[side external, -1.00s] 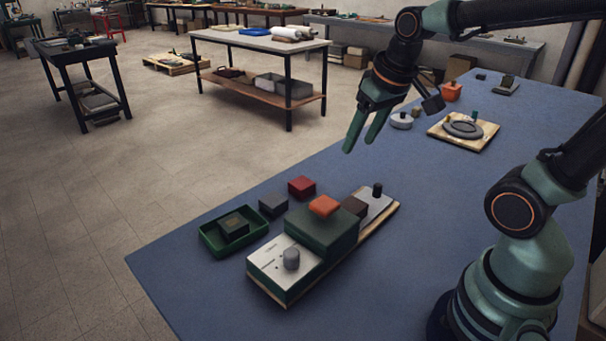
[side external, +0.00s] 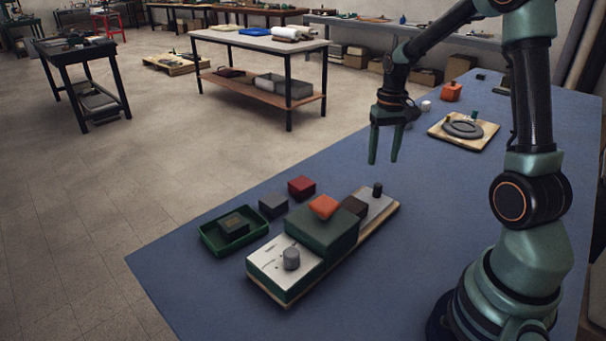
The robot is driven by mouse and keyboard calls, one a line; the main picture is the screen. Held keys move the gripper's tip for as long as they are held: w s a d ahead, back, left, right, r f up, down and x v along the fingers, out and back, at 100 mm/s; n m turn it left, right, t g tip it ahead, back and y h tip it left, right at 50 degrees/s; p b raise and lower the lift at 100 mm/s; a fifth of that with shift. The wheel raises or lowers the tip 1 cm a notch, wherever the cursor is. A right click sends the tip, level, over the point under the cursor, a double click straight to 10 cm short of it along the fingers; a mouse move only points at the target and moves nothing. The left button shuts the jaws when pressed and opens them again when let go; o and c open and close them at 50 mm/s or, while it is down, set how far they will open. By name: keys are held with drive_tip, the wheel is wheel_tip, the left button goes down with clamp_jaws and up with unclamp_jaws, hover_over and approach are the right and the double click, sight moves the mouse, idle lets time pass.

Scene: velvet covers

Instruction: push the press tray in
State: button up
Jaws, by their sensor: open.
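The press is a dark green block (side external: 324,232) on a wooden base (side external: 376,226). A pale metal tray (side external: 272,262) with a grey round knob (side external: 291,258) sticks out of its front, toward the lower left. A second pale plate (side external: 374,203) with a black knob (side external: 377,189) lies at its far end. An orange block (side external: 323,206) sits on top of the green block and a dark brown block (side external: 354,206) sits beside it. My gripper (side external: 384,160) is open and empty, pointing down above the table beyond the press's far end, touching nothing.
A green bin (side external: 262,232) holding a dark block stands left of the press. A grey block (side external: 273,205) and a red block (side external: 302,187) lie behind it. A board with a grey ring (side external: 462,129) and an orange container (side external: 451,91) stand far back. The table's near left is bare.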

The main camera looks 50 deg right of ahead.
sight(379, 185)
wheel_tip(379, 185, down, 10)
drive_tip(key=shift+r, duration=0.15)
idle(0.3)
clamp_jaws()
drive_tip(key=shift+r, duration=0.1)
idle(1.2)
